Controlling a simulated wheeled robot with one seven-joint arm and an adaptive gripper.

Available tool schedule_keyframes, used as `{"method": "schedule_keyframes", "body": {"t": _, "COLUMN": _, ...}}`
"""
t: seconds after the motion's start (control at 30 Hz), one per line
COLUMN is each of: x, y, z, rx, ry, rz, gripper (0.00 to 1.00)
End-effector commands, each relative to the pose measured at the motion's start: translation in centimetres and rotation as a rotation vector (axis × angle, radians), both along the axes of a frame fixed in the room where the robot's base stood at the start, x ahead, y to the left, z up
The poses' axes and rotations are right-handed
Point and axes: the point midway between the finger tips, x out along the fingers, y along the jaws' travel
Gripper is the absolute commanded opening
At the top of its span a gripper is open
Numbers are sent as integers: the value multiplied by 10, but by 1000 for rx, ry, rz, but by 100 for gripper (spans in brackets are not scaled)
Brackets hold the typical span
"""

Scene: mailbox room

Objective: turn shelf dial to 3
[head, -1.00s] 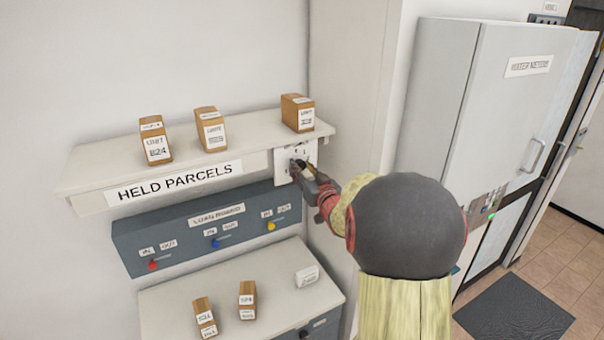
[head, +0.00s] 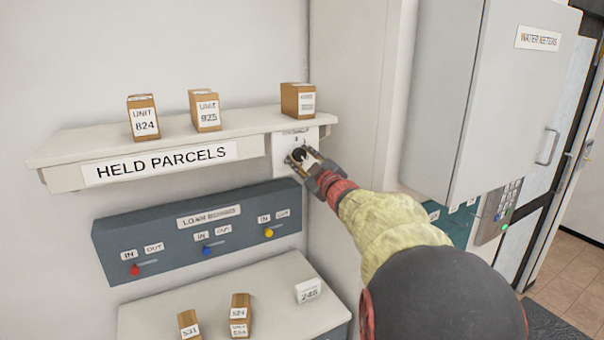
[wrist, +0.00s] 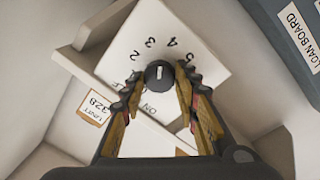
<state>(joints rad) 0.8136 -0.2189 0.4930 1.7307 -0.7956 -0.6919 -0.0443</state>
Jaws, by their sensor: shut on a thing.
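The shelf dial (wrist: 159,74) is a round black knob with a white pointer mark, on a white plate (wrist: 140,30) at the right end of the held-parcels shelf. Numbers 2, 3, 4 and 5 run around it in the wrist view. The mark points up in that picture, between 3 and 4. My gripper (wrist: 160,80) has one finger on each side of the knob and is shut on it. In the head view the dial (head: 298,154) is partly covered by my gripper (head: 302,159).
Several labelled parcels stand on the shelf (head: 70,148) above. A grey loan board (head: 150,235) with small coloured levers is below, over a lower white surface (head: 270,290) with small blocks. A pale wall panel stands close right, then a grey water-meters cabinet (head: 475,100).

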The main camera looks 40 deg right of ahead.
Motion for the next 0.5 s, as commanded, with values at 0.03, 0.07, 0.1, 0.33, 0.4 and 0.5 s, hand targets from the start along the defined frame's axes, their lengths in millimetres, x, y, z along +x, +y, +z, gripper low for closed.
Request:
{"method": "schedule_keyframes", "body": {"t": 0.03, "x": 0, "y": 0, "z": -6, "rx": -40, "ry": 10, "rz": -1, "gripper": 5}}
{"method": "schedule_keyframes", "body": {"t": 0.07, "x": 0, "y": 0, "z": -6, "rx": -67, "ry": 18, "rz": -1, "gripper": 5}}
{"method": "schedule_keyframes", "body": {"t": 0.1, "x": 0, "y": -1, "z": -6, "rx": -100, "ry": 28, "rz": -1, "gripper": 5}}
{"method": "schedule_keyframes", "body": {"t": 0.33, "x": 0, "y": -1, "z": -5, "rx": -265, "ry": 77, "rz": -1, "gripper": 5}}
{"method": "schedule_keyframes", "body": {"t": 0.4, "x": 0, "y": 0, "z": -4, "rx": -306, "ry": 88, "rz": 0, "gripper": 5}}
{"method": "schedule_keyframes", "body": {"t": 0.5, "x": 0, "y": 0, "z": -4, "rx": -352, "ry": 101, "rz": 0, "gripper": 5}}
